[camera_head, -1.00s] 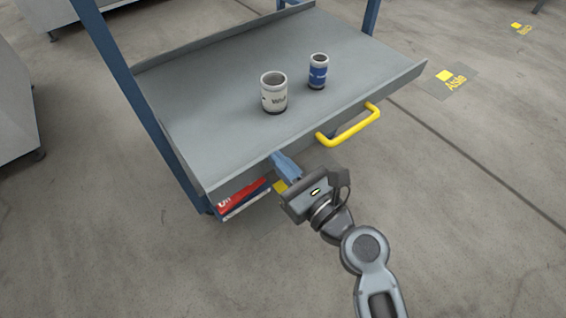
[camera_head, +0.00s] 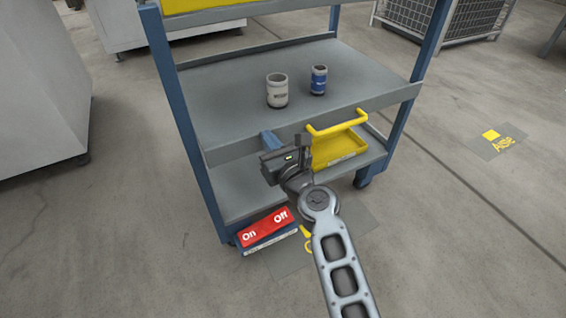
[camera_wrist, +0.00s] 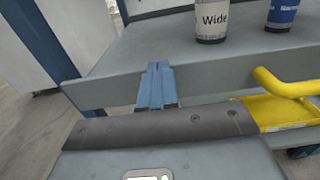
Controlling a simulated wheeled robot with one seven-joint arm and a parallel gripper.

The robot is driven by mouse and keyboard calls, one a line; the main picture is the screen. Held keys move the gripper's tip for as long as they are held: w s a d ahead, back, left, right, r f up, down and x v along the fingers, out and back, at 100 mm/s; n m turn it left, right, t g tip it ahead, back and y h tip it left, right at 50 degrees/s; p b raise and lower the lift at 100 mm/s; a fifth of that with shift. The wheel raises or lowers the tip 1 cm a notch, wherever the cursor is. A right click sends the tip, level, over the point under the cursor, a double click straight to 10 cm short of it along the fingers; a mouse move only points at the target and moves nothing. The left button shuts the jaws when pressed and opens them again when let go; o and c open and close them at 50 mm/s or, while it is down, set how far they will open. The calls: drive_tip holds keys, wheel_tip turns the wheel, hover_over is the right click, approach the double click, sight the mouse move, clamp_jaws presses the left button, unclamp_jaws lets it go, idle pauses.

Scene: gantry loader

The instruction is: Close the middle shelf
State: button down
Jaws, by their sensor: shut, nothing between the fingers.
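The grey middle shelf (camera_head: 235,100) of the blue-framed rack has a yellow handle (camera_head: 337,122) on its front. Its front lip lies close to the front posts, slightly overlapping the right one. My gripper (camera_head: 269,139) is shut and empty, with its blue fingertips at the shelf's front face, left of the handle. In the wrist view the fingertips (camera_wrist: 155,84) point at that grey front face (camera_wrist: 115,92); they look against it, but contact is not certain. The handle shows at right there (camera_wrist: 285,86).
A white can (camera_head: 277,92) and a blue can (camera_head: 318,80) stand upright on the middle shelf. A yellow bin (camera_head: 340,150) sits on the lower shelf (camera_head: 240,195). A red "On Off" box (camera_head: 265,228) is at the lower left.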

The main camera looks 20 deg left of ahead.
drive_tip(key=b+x, duration=0.1)
drive_tip(key=x, duration=0.2)
drive_tip(key=shift+w+r, duration=0.1)
drive_tip(key=shift+r, duration=0.1)
idle(0.4)
